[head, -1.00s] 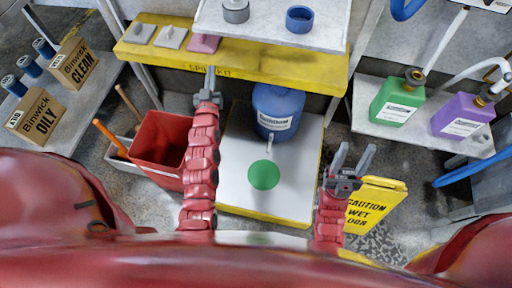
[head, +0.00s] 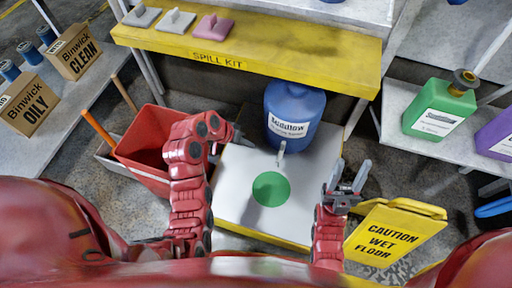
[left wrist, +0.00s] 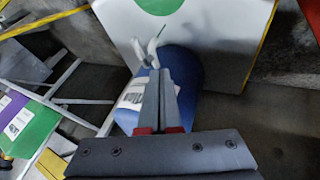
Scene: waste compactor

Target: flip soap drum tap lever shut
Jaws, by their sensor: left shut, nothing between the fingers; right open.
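The blue soap drum (head: 294,112) stands on a white platform (head: 240,190), with its label facing front. Its pale tap and lever (head: 281,153) stick out low at the front. In the left wrist view the drum (left wrist: 188,70) lies behind my fingers, and the tap with its lever (left wrist: 152,48) shows just beyond the fingertips. My left gripper (head: 238,136) is shut and empty, left of the drum and pointing toward it; it also shows in the left wrist view (left wrist: 163,72). Contact with the lever cannot be told. My right gripper (head: 348,176) is open and empty, right of the platform.
A green disc (head: 271,188) lies on the platform below the tap. A yellow spill kit shelf (head: 280,60) overhangs behind the drum. A red bucket (head: 150,150) stands left, behind my left arm. A yellow wet floor sign (head: 395,235) stands right, near my right gripper.

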